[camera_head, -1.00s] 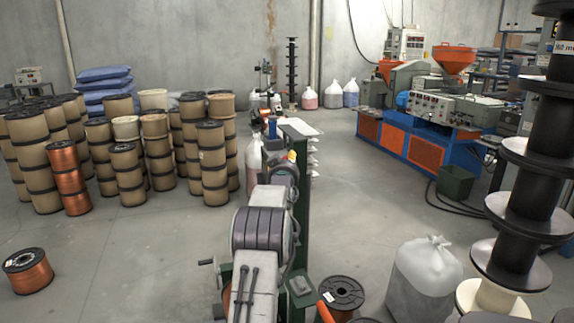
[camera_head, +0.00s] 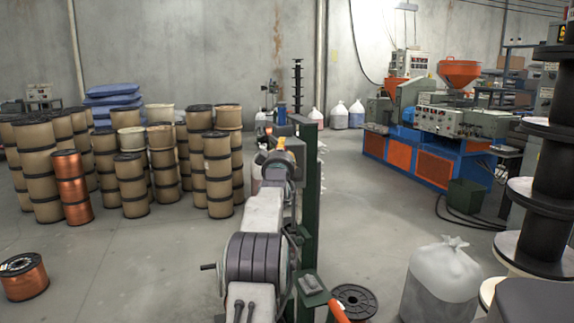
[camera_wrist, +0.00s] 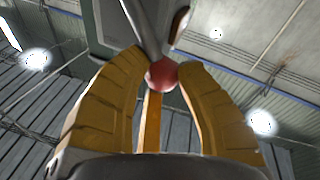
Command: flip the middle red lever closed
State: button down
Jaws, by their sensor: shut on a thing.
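The red lever's round red knob (camera_wrist: 161,75) shows in the wrist view on a grey rod (camera_wrist: 140,22), between the tips of my two yellow fingers. My gripper (camera_wrist: 160,76) is shut on this knob. In the head view my gripper (camera_head: 282,143) is a small yellow-orange patch at the far end of my arm, beside the tall dark green post (camera_head: 307,180).
A lone spool (camera_head: 23,278) lies at the front left. A white bag (camera_head: 441,282) and black spool column (camera_head: 553,185) stand at right. An orange-blue machine (camera_head: 425,160) is behind. Floor is clear at centre left.

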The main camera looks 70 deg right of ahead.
jog(key=w+a+f+n+t+b, duration=0.1)
jog(key=w+a+f+n+b, duration=0.1)
jog(key=f+b, duration=0.4)
jog(key=shift+w+a+n+b, duration=0.2)
jog(key=shift+w+n+b, duration=0.2)
jog(key=shift+w+b, duration=0.45)
jog(key=shift+s+f, duration=0.1)
jog(key=shift+f, duration=0.05)
dwell(0.8)
jog(key=c, duration=1.2)
grip_release()
jog(key=shift+d+f, duration=0.1)
jog(key=shift+d, duration=0.05)
jog(key=o, duration=0.3)
jog(key=shift+d, duration=0.1)
jog(key=shift+r, duration=0.2)
jog(key=shift+s+a+r, duration=0.1)
jog(key=shift+s+a, duration=0.05)
jog(key=shift+a, duration=0.1)
